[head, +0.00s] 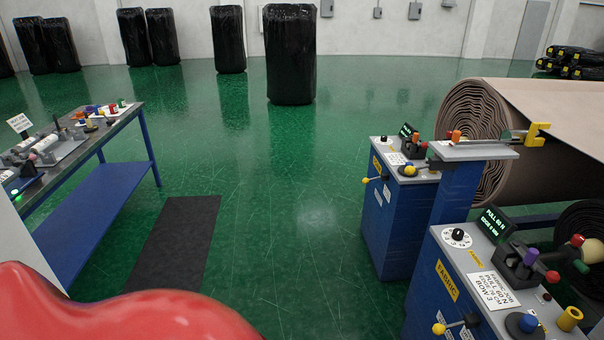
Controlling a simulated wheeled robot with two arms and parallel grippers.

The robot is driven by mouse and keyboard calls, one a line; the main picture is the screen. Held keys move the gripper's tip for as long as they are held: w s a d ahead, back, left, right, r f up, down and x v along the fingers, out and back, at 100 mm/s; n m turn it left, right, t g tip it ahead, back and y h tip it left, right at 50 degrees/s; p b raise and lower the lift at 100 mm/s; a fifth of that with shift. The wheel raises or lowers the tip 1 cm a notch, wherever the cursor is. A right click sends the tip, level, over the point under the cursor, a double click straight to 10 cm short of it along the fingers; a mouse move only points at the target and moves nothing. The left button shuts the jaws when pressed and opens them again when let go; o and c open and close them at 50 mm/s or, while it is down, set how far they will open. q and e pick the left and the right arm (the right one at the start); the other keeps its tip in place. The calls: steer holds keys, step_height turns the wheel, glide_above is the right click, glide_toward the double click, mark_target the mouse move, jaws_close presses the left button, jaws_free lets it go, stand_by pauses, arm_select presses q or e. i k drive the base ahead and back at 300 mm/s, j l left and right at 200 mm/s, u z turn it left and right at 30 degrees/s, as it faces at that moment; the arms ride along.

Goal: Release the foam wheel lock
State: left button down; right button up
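No part in view is readably marked as a foam wheel lock, so I cannot tell which one it is. The near blue machine (440,285) has a yellow "FABRIC" label, a lever with a yellow knob (439,329) and a black dial (457,235). Colored knobs, purple, red and green, sit on a black fixture (515,263) on its top. The far blue machine (385,225) has a similar yellow-knobbed lever (367,180); its label is too small to read. A large brown roll (475,130) stands behind it. Neither gripper is in view.
A workbench (70,165) with small parts stands at the left. A dark mat (175,240) lies on the green floor (285,180) between bench and machines. Black-wrapped rolls (290,55) stand at the back, and more lie stacked (572,62) at right. The middle floor is clear.

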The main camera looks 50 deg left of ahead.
mark_target(365, 180)
steer(key=i+j+u, duration=0.25)
steer(key=j, duration=0.15)
steer(key=j+u, duration=0.3)
steer(key=i+j+u, duration=0.25)
steer(key=j, duration=0.15)
steer(key=i+j, duration=0.4)
steer(key=j, duration=0.25)
steer(key=i+u, duration=0.1)
steer(key=i, duration=0.6)
steer(key=i+u, duration=0.15)
steer(key=i, duration=0.5)
steer(key=i+l+u, duration=0.1)
steer(key=i, duration=0.6)
